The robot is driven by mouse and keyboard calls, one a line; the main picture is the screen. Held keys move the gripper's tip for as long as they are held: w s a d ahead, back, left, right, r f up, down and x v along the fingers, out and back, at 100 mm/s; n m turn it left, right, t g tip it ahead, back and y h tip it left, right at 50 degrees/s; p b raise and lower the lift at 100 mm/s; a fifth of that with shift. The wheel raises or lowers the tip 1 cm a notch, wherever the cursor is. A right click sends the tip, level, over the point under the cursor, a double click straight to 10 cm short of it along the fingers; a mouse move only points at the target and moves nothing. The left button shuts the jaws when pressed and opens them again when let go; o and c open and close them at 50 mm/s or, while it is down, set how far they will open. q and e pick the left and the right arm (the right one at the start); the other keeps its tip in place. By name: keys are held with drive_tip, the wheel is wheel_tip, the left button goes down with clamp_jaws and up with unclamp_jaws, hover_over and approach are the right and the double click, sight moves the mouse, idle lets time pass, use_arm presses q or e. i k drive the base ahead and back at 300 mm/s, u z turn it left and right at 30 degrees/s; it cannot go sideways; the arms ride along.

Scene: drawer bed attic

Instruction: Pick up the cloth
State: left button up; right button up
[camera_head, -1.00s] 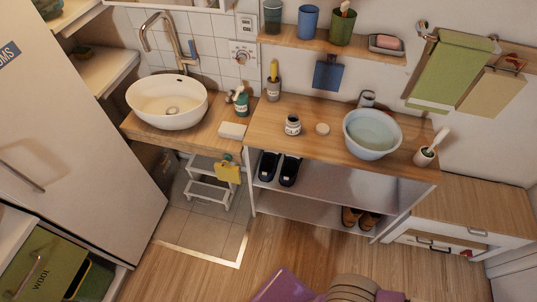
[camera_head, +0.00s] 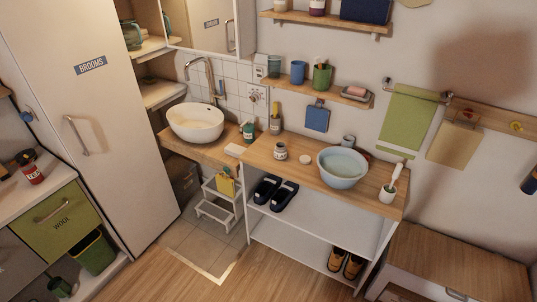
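Several cloth-like items show. A green towel (camera_head: 406,118) hangs from a wall rail at the right. A flat tan piece (camera_head: 454,146) hangs from a clip on the wooden strip beside it. A small blue piece (camera_head: 317,118) hangs under the cup shelf. A small yellow item (camera_head: 226,186) hangs at the white step stool (camera_head: 214,207) below the sink; I cannot tell if it is cloth. Neither of my grippers is in view.
A light blue basin (camera_head: 343,167), a jar (camera_head: 280,151) and a brush in a holder (camera_head: 388,189) stand on the wooden counter (camera_head: 262,155). Dark shoes (camera_head: 284,194) and brown shoes (camera_head: 345,263) sit on the shelves below. A white sink (camera_head: 195,122) is left. Wooden floor is clear in front.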

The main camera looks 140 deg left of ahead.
sight(235, 150)
drive_tip(key=u, duration=5.45)
drive_tip(key=i, duration=0.2)
